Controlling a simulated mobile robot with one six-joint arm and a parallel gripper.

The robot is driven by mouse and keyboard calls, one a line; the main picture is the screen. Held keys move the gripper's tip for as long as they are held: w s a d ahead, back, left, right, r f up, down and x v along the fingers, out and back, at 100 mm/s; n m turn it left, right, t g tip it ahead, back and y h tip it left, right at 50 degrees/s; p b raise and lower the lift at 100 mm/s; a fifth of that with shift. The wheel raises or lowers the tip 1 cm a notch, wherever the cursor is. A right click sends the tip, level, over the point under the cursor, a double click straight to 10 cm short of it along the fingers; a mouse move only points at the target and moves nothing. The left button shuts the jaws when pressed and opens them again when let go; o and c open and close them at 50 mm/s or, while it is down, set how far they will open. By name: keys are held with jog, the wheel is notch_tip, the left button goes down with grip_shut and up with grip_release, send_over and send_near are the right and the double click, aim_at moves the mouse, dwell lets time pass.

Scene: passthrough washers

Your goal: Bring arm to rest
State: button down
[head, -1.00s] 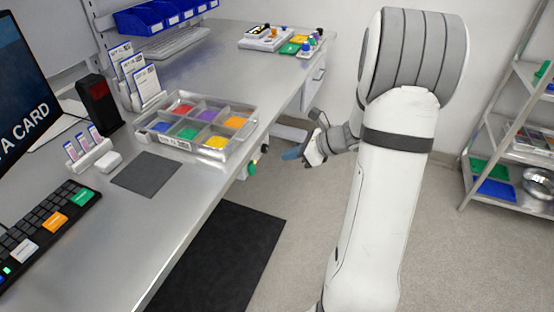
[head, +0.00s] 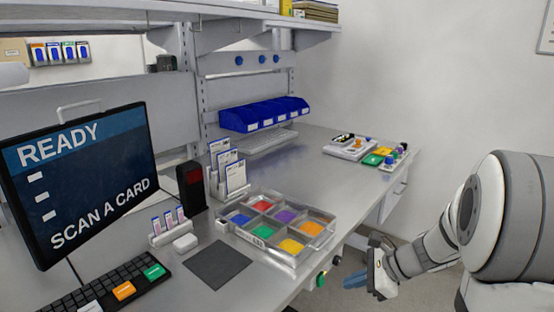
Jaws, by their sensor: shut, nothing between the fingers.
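My gripper (head: 362,280) is at the lower right in the head view, in the air past the front edge of the workbench (head: 215,292). It points left toward the bench and is apart from everything. Its fingers, with a blue part at the tip, look closed and hold nothing.
A compartment tray (head: 331,240) with coloured sections sits near the bench edge. Green and dark knobs (head: 321,279) stick out from the bench front near my gripper. A monitor (head: 85,185) reads READY, SCAN A CARD. Card holders (head: 228,172) stand behind the tray.

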jog(key=s+a+r+n+h, duration=0.1)
jog(key=s+r+n+h, duration=0.1)
jog(key=s+n, duration=0.3)
jog(key=s+a+r+n+g+h, duration=0.1)
jog(key=s+a+r+n+h, duration=0.1)
jog(key=s+n, duration=0.4)
jog(key=s+a+r+n+g+h, duration=0.1)
jog(key=s+a+n+h, duration=0.1)
jog(key=s+n, duration=0.4)
jog(key=shift+s+r+n+h, duration=0.2)
jog(key=shift+r+n+h, duration=0.2)
jog(key=shift+n+h, duration=0.9)
jog(key=shift+a+n+y, duration=0.1)
jog(key=shift+n+y, duration=0.3)
jog(key=c, duration=2.1)
grip_release()
